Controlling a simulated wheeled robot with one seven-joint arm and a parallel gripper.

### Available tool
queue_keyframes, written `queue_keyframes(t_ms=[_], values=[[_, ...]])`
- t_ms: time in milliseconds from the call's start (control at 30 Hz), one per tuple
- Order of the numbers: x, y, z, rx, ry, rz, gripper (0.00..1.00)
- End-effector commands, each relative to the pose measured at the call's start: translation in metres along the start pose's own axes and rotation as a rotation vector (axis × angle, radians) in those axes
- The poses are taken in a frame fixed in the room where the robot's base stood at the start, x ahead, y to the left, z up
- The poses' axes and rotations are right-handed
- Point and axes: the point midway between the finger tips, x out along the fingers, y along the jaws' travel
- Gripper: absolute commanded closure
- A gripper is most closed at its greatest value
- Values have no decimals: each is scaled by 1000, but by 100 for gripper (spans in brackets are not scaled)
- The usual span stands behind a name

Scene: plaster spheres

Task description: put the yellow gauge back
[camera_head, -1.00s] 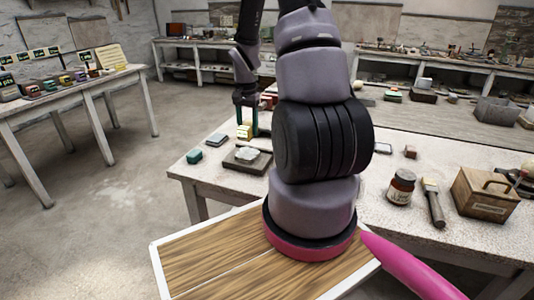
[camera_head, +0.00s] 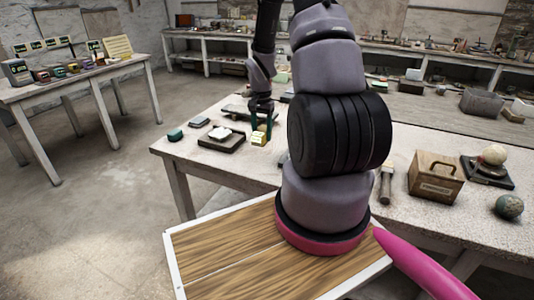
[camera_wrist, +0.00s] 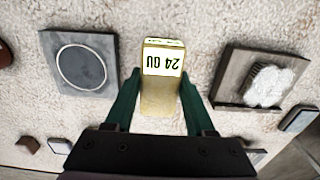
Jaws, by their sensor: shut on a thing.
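The yellow gauge (camera_head: 258,139) is a small pale yellow block held in my gripper (camera_head: 262,126) by the near table. In the wrist view the gauge (camera_wrist: 161,95) sits between my two green fingers, with dark characters upside down on its end face. My gripper (camera_wrist: 160,78) is shut on it. Whether the gauge touches the tabletop I cannot tell. A row of small coloured blocks (camera_head: 73,69) stands below little signs on the left table (camera_head: 60,90).
In the wrist view a grey plate with a ring (camera_wrist: 62,83) lies left of the gauge and a tray with a white lump (camera_wrist: 233,95) lies right. Open floor separates the tables.

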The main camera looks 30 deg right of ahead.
Motion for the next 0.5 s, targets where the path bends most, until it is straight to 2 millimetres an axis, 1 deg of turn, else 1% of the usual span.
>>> queue_keyframes(t_ms=[33,100,267,500], values=[[9,0,0,0,-2,2,90],[18,0,0,1,-1,1,90],[28,0,0,1,0,0,90],[62,0,0,0,-2,1,90]])
